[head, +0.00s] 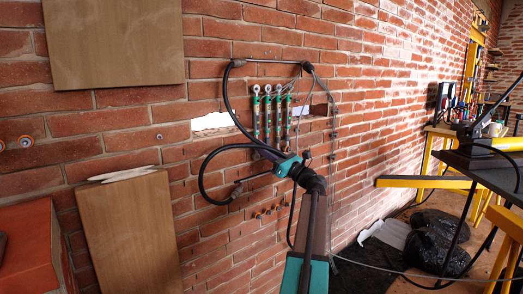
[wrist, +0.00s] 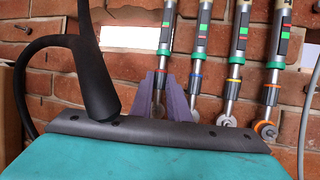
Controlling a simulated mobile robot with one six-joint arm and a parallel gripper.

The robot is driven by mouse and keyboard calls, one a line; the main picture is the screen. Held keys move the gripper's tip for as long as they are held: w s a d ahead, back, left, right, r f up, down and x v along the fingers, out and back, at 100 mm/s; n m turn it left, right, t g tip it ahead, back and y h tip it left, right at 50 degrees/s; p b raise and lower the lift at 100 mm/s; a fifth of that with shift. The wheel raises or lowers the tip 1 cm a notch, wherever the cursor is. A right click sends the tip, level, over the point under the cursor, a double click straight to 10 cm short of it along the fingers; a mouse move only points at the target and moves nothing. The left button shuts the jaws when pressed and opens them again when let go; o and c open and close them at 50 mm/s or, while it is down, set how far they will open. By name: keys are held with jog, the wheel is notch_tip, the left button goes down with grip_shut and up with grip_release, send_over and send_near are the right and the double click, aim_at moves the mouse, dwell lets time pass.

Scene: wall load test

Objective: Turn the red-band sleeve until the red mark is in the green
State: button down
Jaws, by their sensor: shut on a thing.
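Several upright metal rods with green collars hang side by side on the brick wall in the head view (head: 267,115). In the wrist view, the leftmost rod (wrist: 166,32) has a small window with red and green patches. My gripper (wrist: 161,82) has its purple fingers shut around the lower part of this leftmost rod, at its sleeve. The neighbouring rods (wrist: 200,45) (wrist: 240,45) (wrist: 281,40) also have red and green windows, with coloured bands lower down.
The neighbouring rods stand close to the right of my fingers. A white strip (wrist: 130,37) lies left of the leftmost rod. Wooden boards (head: 115,45) (head: 130,225) are on the left of the wall. A workbench (head: 490,160) stands at the right.

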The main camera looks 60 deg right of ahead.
jog(key=shift+n+y, duration=0.4)
jog(key=shift+y, duration=0.4)
jog(key=c, duration=1.7)
grip_release()
jog(key=shift+a+m+h, duration=0.15)
jog(key=shift+m+h, duration=0.35)
jog(key=shift+h, duration=0.5)
jog(key=shift+w+a+m+h, duration=0.15)
jog(key=shift+m+h, duration=0.35)
jog(key=shift+h, duration=0.5)
jog(key=shift+a+m+g+h+p, duration=0.15)
jog(key=shift+m+g+h, duration=0.35)
jog(key=shift+h, duration=0.6)
jog(key=shift+a+m+g+h+p, duration=0.15)
jog(key=shift+m+g+h, duration=0.15)
jog(key=shift+m+h, duration=0.55)
jog(key=shift+h, duration=0.45)
